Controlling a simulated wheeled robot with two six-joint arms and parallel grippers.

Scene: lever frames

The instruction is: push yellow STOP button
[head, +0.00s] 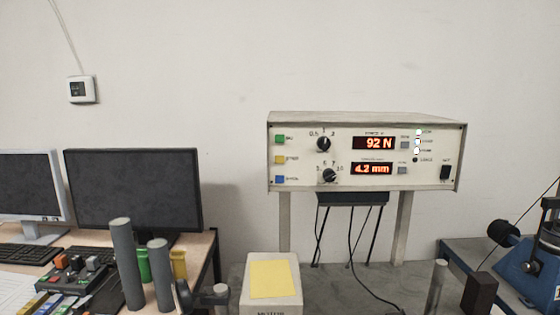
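The yellow STOP button (279,160) is a small square on the left side of the front panel of a cream control box (350,185). It sits between a green button (279,139) above and a blue button (279,179) below. The small label beside it is blurred but seems to read STOP. Nothing covers the button. Neither of my grippers shows in the head view.
The box stands on posts (403,228) against a white wall, with two dials and red displays reading 92 N and 4.2 mm. A yellow-topped block (272,280) stands below it. Grey cylinders (126,265) and monitors (133,190) are left, blue machinery (525,262) right.

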